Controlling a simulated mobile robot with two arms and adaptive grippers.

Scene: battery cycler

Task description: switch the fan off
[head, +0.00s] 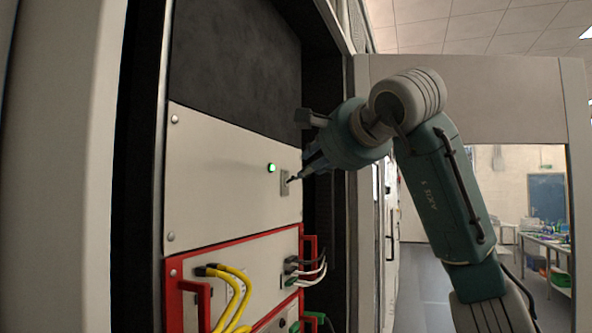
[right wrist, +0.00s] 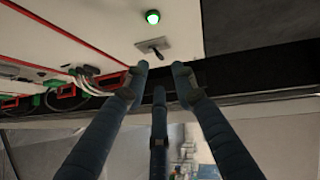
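The fan switch is a small grey plate (head: 284,184) with a dark lever, on the pale upper panel of the cabinet. In the right wrist view the plate (right wrist: 150,46) is just ahead of my fingers, and its lever sticks out. Which way the lever is set is hard to tell. A round lamp (head: 271,168) beside the plate glows green; it also shows in the right wrist view (right wrist: 152,17). My right gripper (head: 297,172) is close to the switch, its blue fingers (right wrist: 160,76) straight, spread and empty. No contact is clear. My left gripper is out of view.
Below is a red-framed unit (head: 240,245) with yellow cables (head: 236,292), white cables (head: 311,279) and red handles. The dark cabinet edge (head: 323,215) is right of the panel. An open doorway and a workbench (head: 545,248) are farther right.

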